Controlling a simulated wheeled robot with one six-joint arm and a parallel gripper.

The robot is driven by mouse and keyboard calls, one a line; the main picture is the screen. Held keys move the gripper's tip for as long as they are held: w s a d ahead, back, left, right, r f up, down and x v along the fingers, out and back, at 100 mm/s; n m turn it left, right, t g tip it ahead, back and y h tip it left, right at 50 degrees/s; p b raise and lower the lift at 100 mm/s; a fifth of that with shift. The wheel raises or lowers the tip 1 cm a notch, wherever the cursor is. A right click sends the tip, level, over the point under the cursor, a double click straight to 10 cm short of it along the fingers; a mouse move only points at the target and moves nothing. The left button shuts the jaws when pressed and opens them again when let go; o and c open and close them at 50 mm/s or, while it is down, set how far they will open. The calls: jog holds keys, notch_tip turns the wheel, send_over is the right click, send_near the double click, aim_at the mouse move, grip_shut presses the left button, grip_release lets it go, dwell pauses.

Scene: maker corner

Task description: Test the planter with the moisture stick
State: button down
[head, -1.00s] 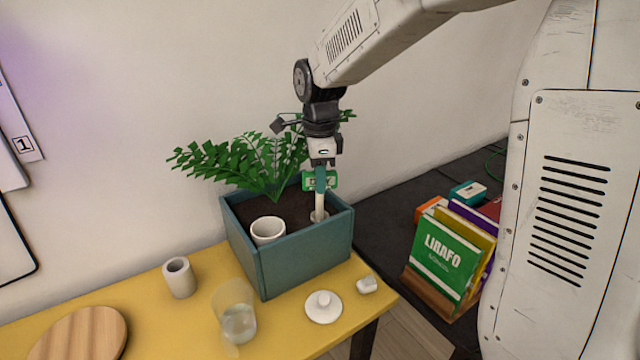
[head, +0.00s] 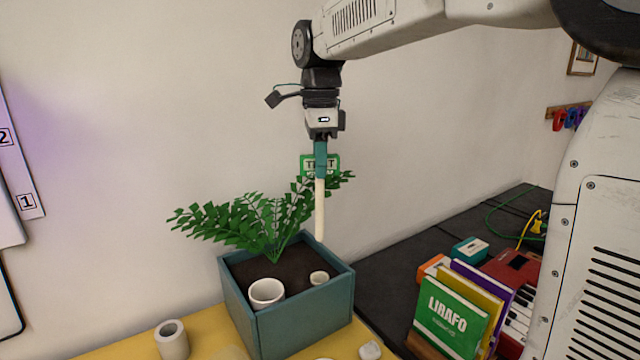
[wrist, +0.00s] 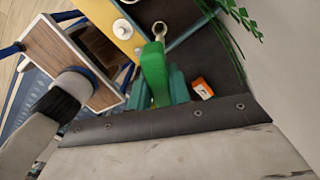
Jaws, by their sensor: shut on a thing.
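The stick's lower end hangs above the back right of the planter (head: 305,325), clear of the soil. The planter is a teal box with dark soil, a leafy green plant (head: 262,228), a white cup (head: 267,292) and a small pale cup (head: 319,278). In the wrist view the stick's green part (wrist: 154,68) shows between teal pieces, foreshortened.
The yellow table (head: 120,345) carries a grey-white cylinder (head: 172,340) and a small white piece (head: 370,350). Books (head: 455,315) stand at the right, near a red keyboard (head: 515,275) on a dark surface. The wall is close behind; the air above the planter is open.

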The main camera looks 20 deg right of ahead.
jog(key=shift+r, duration=4.5)
